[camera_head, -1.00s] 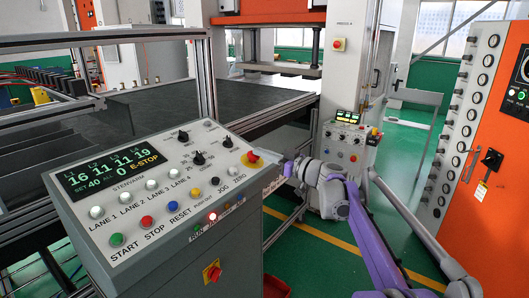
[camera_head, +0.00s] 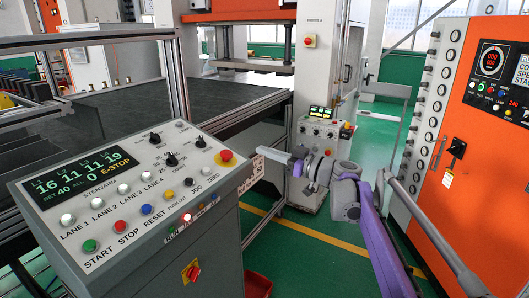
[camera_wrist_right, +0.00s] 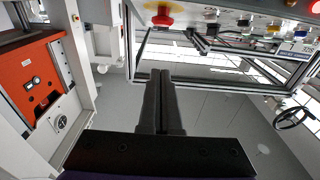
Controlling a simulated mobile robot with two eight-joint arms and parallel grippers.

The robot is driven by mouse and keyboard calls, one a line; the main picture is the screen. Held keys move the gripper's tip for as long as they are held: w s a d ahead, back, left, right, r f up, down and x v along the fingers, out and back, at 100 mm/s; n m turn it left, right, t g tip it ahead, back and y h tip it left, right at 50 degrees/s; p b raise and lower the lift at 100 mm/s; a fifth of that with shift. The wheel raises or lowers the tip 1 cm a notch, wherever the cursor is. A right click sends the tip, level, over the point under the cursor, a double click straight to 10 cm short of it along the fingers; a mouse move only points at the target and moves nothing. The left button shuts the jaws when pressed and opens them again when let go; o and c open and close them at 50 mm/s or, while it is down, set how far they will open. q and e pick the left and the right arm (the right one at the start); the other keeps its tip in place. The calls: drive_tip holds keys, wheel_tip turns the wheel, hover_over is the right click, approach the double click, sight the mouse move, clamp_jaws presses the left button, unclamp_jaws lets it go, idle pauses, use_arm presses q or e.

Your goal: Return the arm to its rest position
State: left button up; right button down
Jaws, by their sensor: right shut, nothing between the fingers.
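My right gripper (camera_head: 262,151) is shut and empty. It points left, just right of the control console's (camera_head: 215,255) right edge, close to the red emergency-stop button (camera_head: 226,155). Whether it touches the console cannot be told. My right arm (camera_head: 378,240) comes up from the lower right. In the right wrist view my gripper's fingers (camera_wrist_right: 162,78) are together with nothing between them, and the red button (camera_wrist_right: 160,19) shows beyond their tips. My left gripper is not in view.
The console's display (camera_head: 80,181) reads E-STOP. A dark conveyor bed (camera_head: 240,97) lies behind it. An orange cabinet (camera_head: 480,160) stands at the right, and a smaller control box (camera_head: 322,135) stands behind my gripper. Green floor shows around my arm.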

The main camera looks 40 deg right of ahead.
drive_tip(key=s+a+f+m+g, duration=0.1)
drive_tip(key=s+a+f+g, duration=0.25)
drive_tip(key=a+f, duration=0.5)
drive_tip(key=s+a+f+m+g, duration=0.1)
drive_tip(key=s+a+f+g, duration=0.4)
drive_tip(key=a, duration=0.6)
drive_tip(key=s+a+f+m+g+h, duration=0.1)
drive_tip(key=s+a+f+h, duration=0.1)
drive_tip(key=s+f, duration=0.6)
drive_tip(key=s+a+f+m+g+h, duration=0.1)
drive_tip(key=s+a+f+h, duration=0.2)
drive_tip(key=s+f, duration=0.6)
drive_tip(key=shift+s+f+g+h, duration=0.25)
drive_tip(key=shift+f+g+h, duration=0.1)
drive_tip(key=shift+f+h, duration=0.7)
drive_tip(key=shift+a+r, duration=0.1)
